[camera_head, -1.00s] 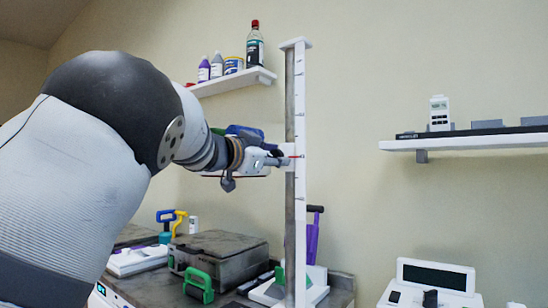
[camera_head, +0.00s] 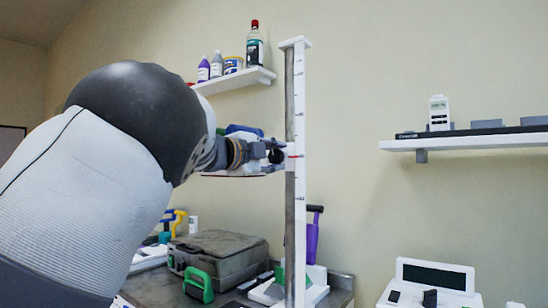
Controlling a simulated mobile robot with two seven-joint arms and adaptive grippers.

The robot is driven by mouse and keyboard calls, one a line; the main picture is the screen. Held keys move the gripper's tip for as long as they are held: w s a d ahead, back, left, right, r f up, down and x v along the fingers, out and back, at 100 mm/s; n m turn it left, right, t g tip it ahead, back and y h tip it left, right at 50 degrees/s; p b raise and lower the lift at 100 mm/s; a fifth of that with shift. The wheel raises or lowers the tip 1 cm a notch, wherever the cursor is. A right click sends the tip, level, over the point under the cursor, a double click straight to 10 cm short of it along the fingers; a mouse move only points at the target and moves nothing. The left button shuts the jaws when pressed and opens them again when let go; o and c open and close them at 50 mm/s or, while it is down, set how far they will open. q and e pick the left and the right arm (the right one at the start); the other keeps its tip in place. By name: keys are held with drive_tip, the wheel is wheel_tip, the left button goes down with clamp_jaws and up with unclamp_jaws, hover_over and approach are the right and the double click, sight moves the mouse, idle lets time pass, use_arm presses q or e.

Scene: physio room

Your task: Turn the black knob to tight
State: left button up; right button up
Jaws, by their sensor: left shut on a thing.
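A tall upright post (camera_head: 300,210) with tick marks and a short red line stands in the middle. My left gripper (camera_head: 272,150) reaches in from the left and is shut at the post's left side, level with the red line. A small dark shape at its fingertips looks like the black knob (camera_head: 276,156); the fingers mostly hide it, so its turn angle cannot be read. My right gripper is out of view.
A wall shelf (camera_head: 240,82) with bottles and a tub is above my left arm. A second shelf (camera_head: 470,142) is at the right.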

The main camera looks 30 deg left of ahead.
use_arm(q)
drive_tip(key=shift+m, duration=1.1)
drive_tip(key=o, duration=1.2)
drive_tip(key=s, duration=0.8)
drive_tip(key=s+a, duration=0.1)
drive_tip(key=s, duration=0.3)
